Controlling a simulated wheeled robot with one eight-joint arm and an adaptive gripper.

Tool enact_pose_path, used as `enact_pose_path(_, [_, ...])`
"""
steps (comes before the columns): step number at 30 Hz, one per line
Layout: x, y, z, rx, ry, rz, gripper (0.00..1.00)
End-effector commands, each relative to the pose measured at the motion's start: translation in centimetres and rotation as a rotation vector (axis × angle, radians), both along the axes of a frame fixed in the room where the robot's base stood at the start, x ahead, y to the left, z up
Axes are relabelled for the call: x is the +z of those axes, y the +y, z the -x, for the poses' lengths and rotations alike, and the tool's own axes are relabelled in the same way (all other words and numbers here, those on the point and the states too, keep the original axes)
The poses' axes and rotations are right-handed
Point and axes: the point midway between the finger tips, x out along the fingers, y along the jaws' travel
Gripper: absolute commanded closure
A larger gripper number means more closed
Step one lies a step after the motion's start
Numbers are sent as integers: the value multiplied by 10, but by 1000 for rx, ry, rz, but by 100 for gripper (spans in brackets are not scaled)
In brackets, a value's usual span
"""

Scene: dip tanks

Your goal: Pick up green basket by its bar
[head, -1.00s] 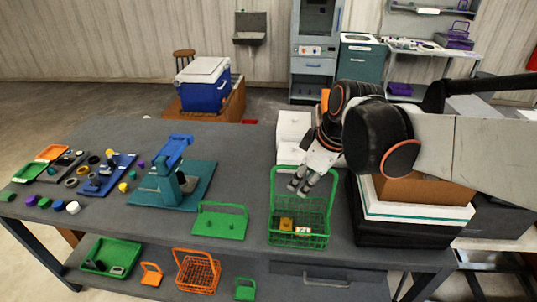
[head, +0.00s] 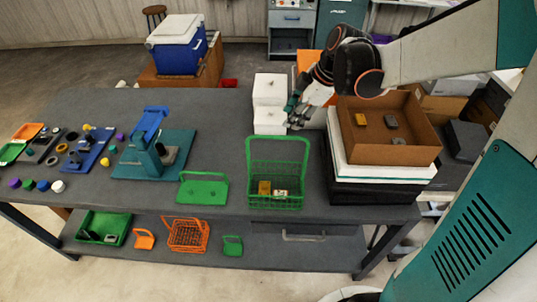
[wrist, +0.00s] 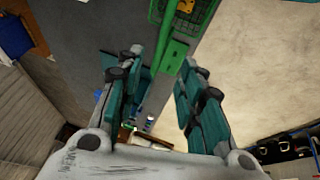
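The green basket (head: 276,203) stands upright on the grey table in the head view, with its tall bar (head: 278,139) rising above it. A yellow piece (head: 264,187) and a pale piece (head: 281,193) sit inside. My gripper (head: 293,116) is above and to the right of the bar in the picture, apart from it. In the wrist view my gripper (wrist: 163,60) has its fingers spread with nothing held between them. Part of the green basket (wrist: 190,20) shows at the top edge there, beyond the fingertips.
A brown open box (head: 400,150) on a stack is close on the right. A teal fixture (head: 150,160) stands further left.

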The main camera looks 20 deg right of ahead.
Motion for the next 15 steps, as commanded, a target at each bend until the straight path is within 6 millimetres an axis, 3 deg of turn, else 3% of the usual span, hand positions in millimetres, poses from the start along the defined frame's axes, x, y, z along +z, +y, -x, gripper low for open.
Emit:
enact_pose_path(6, [-41, 13, -13, 0, -1, 1, 65])
enact_pose_path(15, [-65, 22, -21, -1, 0, 1, 65])
